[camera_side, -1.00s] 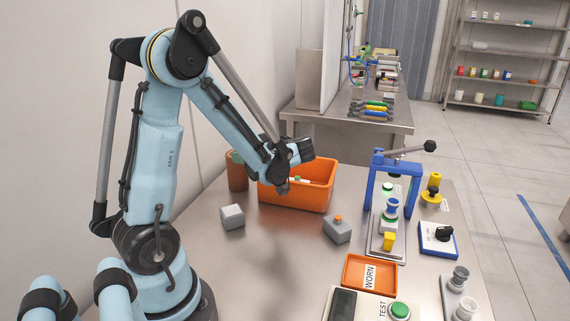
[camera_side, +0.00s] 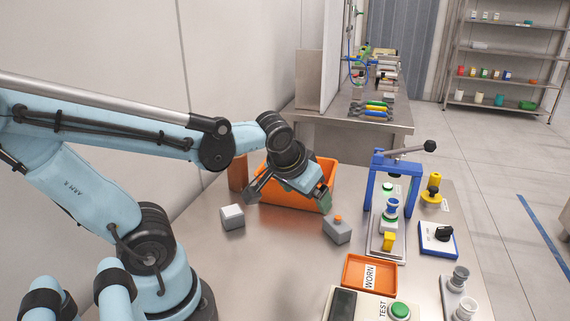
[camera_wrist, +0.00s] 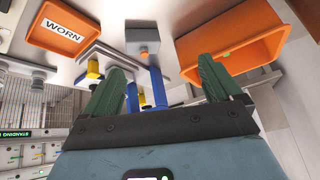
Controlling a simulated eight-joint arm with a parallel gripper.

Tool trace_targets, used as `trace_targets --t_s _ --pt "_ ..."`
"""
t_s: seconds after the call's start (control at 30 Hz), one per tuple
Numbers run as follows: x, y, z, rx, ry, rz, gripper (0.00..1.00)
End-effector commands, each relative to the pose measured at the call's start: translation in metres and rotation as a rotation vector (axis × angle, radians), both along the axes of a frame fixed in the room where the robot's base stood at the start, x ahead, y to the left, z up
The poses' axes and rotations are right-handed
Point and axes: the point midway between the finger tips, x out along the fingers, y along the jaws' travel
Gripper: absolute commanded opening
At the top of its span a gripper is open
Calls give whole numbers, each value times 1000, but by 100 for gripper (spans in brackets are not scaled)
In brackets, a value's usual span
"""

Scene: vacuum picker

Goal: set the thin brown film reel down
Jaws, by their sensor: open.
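I cannot make out a thin brown film reel in either view. My gripper (camera_side: 288,203) hangs in front of and partly over the orange bin (camera_side: 270,196) in the side view, its jaws spread wide. In the wrist view the two green fingers of my gripper (camera_wrist: 165,80) stand well apart with nothing held between them. The orange bin (camera_wrist: 240,42) shows beyond the right finger. Its inside is mostly hidden by my gripper in the side view.
A brown cylinder (camera_side: 237,174) stands left of the bin, partly behind my arm. Grey blocks (camera_side: 232,217) and (camera_side: 337,231) stand in front. A blue press (camera_side: 371,190), an orange WORN tray (camera_side: 350,274) and a test box (camera_side: 343,304) are at right. The front-left tabletop is clear.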

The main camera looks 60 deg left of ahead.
Motion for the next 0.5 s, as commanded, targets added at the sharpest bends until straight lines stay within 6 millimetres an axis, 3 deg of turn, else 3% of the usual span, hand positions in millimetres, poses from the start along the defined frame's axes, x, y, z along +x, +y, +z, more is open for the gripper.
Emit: trace_targets --t_s 0.1,0.2,0.5 --pt "-6 -32 4 -44 -39 -191 92" --pt "-9 -49 6 -64 -70 -294 92" --pt "-10 -60 9 -73 -94 -365 92"
